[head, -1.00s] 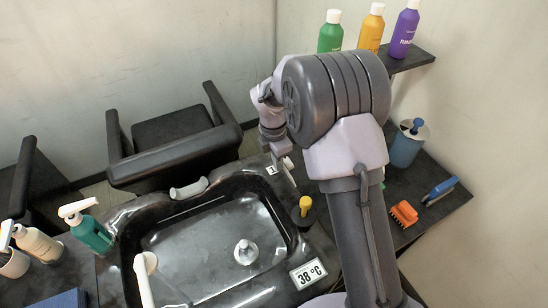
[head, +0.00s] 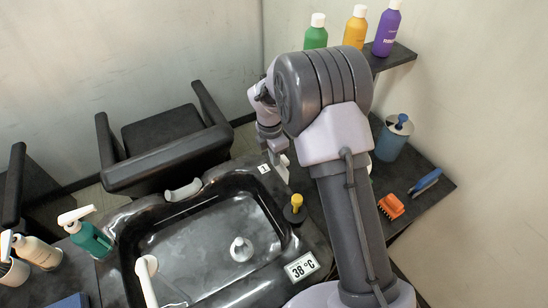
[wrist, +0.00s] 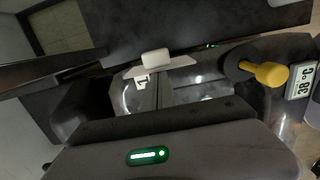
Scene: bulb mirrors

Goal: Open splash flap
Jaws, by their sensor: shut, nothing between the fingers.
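The dark basin (head: 150,215) has a wet inside and a yellow-topped knob (head: 297,202) at its right rim. I cannot make out the splash flap for certain. A small white "1" label (head: 263,169) sits on the basin's far right corner and also shows in the wrist view (wrist: 142,81). My gripper (head: 284,175) is shut and empty, just right of that label.
A 38 °C display (head: 302,267) is on the near right rim. A white faucet (head: 147,275) stands front left and a teal pump bottle (head: 90,238) left. A dark chair (head: 165,145) stands behind.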

